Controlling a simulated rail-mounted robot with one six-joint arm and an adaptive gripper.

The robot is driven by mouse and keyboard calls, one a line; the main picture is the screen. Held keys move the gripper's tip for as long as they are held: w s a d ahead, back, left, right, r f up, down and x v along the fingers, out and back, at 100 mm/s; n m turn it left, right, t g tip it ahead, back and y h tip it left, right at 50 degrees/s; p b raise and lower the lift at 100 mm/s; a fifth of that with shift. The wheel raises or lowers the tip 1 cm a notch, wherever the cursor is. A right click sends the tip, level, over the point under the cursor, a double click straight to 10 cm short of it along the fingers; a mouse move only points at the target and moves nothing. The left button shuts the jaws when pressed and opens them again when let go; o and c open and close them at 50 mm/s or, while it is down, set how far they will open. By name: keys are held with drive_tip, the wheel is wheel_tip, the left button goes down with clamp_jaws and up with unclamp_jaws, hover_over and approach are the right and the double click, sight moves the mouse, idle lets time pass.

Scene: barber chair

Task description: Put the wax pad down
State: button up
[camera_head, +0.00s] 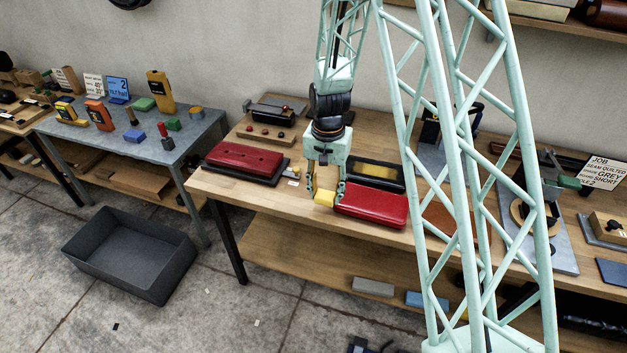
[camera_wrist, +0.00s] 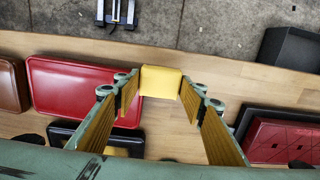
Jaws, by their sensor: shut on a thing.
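The wax pad, a small yellow block (camera_head: 324,198), is held between the fingertips of my gripper (camera_head: 325,190). In the wrist view the yellow pad (camera_wrist: 160,82) sits between the two fingertips, with the wooden bench top around it. My gripper points down over the front part of the wooden bench (camera_head: 222,186), just left of a red padded panel (camera_head: 371,206). I cannot tell whether the pad touches the bench top or hangs slightly above it.
A black tray with yellow inside (camera_head: 376,172) stands behind the right red panel. A dark grey bin (camera_head: 130,254) is on the floor.

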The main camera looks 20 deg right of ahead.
drive_tip(key=w, duration=0.6)
drive_tip(key=w+a+f, duration=0.1)
drive_tip(key=w, duration=0.3)
drive_tip(key=shift+w+p, duration=0.1)
drive_tip(key=shift+p, duration=0.2)
drive_tip(key=shift+w, duration=0.3)
drive_tip(key=shift+w+f, duration=0.15)
drive_tip(key=shift+f, duration=1.65)
drive_tip(key=shift+f, duration=0.2)
drive_tip(key=o, duration=0.9)
drive_tip(key=shift+r, duration=0.25)
